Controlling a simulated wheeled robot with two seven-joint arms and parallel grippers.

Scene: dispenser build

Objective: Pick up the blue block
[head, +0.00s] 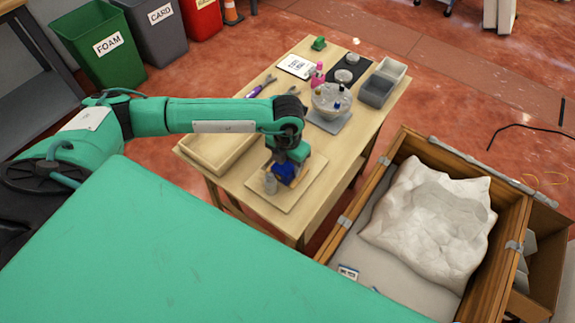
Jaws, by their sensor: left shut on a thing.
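The blue block (284,172) is at the near end of the wooden table, over a light board (296,194). My left gripper (288,158) comes down on it from above and is shut on it. The fingers are small and partly hidden by the wrist. I cannot tell whether the block touches what is below it. A grey cylinder (270,184) stands just left of the block. My right gripper is not in view.
A shallow wooden tray (206,154) lies left of my left gripper. A clear bowl (330,97), grey bins (377,91) and a clipboard (297,66) are farther back. A wooden crate (408,140) with a white bag (428,220) stands at right.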

